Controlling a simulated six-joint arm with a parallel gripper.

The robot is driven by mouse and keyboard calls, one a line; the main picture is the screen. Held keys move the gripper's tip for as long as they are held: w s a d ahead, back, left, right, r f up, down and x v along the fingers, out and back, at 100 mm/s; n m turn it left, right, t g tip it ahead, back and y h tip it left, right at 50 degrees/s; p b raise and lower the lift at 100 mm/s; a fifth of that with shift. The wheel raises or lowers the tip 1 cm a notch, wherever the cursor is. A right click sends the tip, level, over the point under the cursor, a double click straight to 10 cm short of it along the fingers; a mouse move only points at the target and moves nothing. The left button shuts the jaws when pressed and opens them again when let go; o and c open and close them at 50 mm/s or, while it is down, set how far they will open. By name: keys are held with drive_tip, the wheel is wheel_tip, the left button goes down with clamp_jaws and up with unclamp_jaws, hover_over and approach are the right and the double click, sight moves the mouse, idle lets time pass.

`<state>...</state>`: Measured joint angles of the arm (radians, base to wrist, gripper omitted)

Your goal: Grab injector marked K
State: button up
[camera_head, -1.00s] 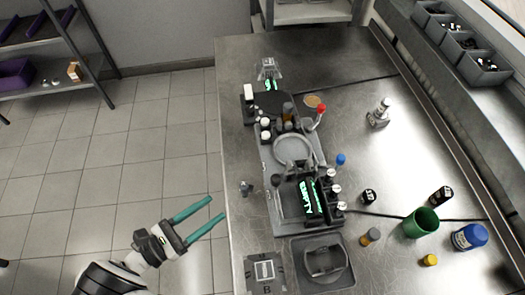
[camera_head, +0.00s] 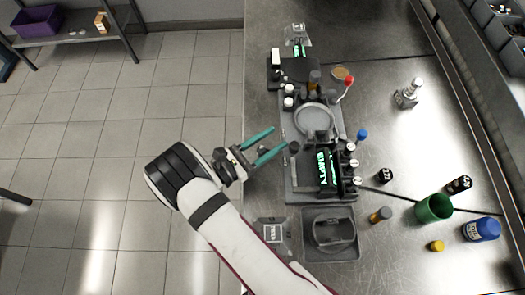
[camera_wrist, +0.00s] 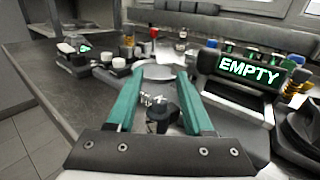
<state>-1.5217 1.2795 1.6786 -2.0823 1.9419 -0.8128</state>
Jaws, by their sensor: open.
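My gripper (camera_head: 279,138) is open, its two teal fingers apart at the left edge of the bench. In the wrist view a small metallic piece with a dark knob (camera_wrist: 157,115) shows between the fingers (camera_wrist: 162,72), not gripped. No letter K can be read on anything. Several round-topped parts with light caps (camera_head: 354,163) stand in a row right of a block with a green EMPTY display (camera_head: 323,168). The display also shows in the wrist view (camera_wrist: 249,71). Whether any of these parts is the injector marked K, I cannot tell.
Black cylinders with white marks (camera_head: 385,176) (camera_head: 459,184), a green cup (camera_head: 434,209) and a blue-capped container (camera_head: 481,229) stand at the right. A grey tray (camera_head: 352,250) is at the front. A red-topped lever (camera_head: 348,83) rises near the round plate (camera_head: 314,118). Upper right bench is mostly clear.

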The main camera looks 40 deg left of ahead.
drive_tip(key=shift+c, duration=0.4)
clamp_jaws()
